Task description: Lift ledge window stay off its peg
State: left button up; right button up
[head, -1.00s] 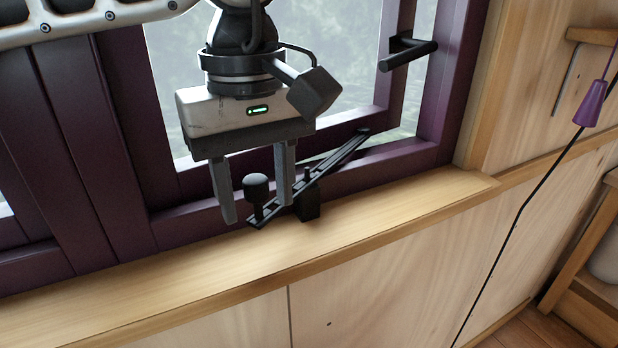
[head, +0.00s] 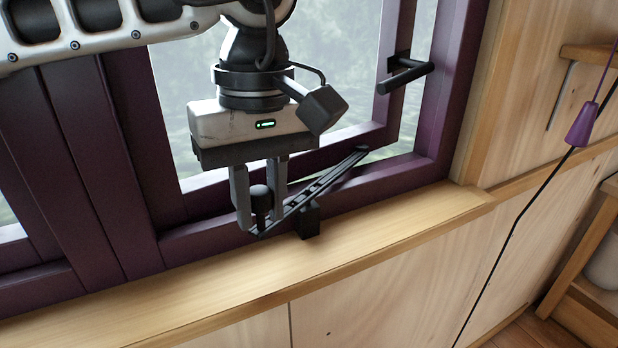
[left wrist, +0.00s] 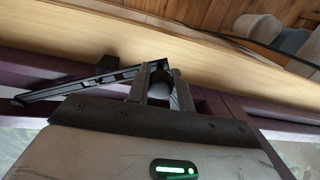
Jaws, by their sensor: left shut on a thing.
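The black window stay (head: 325,185) is a slotted bar running diagonally from the purple window frame down to a round black knob (head: 262,197) near its lower left end. My left gripper (head: 260,222) points down over the ledge, its fingers shut on either side of the knob. The left wrist view also shows the stay (left wrist: 70,88) and the fingers around the knob. A black peg block (head: 308,221) stands on the ledge under the bar; it also shows in the left wrist view (left wrist: 104,63). I cannot tell whether the bar still sits on the peg. My right gripper is out of view.
The pale wooden ledge (head: 400,222) is clear on both sides of the stay. The purple window frame (head: 110,160) stands close behind my gripper. A black window handle (head: 405,75) is at upper right. A purple cord pull (head: 582,124) hangs at far right.

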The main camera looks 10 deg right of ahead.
aim_at(264, 164)
pick_arm(q)
jog(key=shift+w+d+r+p, duration=0.1)
jog(key=shift+r+p, duration=0.6)
jog(key=shift+p, duration=0.2)
jog(key=shift+w+d+r+g+y+p, duration=0.15)
jog(key=shift+r+g+y+p, duration=0.1)
jog(key=shift+r, duration=0.3)
jog(key=shift+w+d+r+g+y+p, duration=0.1)
jog(key=shift+r+g+y, duration=0.15)
jog(key=shift+r, duration=0.35)
jog(key=shift+w+d+r+g+y, duration=0.15)
jog(key=shift+r+g+y, duration=0.1)
jog(key=shift+r, duration=0.25)
jog(key=shift+w+d+r+g+y, duration=0.15)
jog(key=shift+w+d+r+g, duration=0.05)
jog(key=shift+r, duration=0.3)
jog(key=shift+w+d+r+g+y, duration=0.15)
jog(key=shift+r+g+y, duration=0.1)
jog(key=shift+r, duration=0.25)
jog(key=o, duration=0.5)
jog(key=shift+r, duration=0.15)
jog(key=o, duration=0.5)
jog(key=shift+w, duration=0.1)
jog(key=shift+d, duration=0.1)
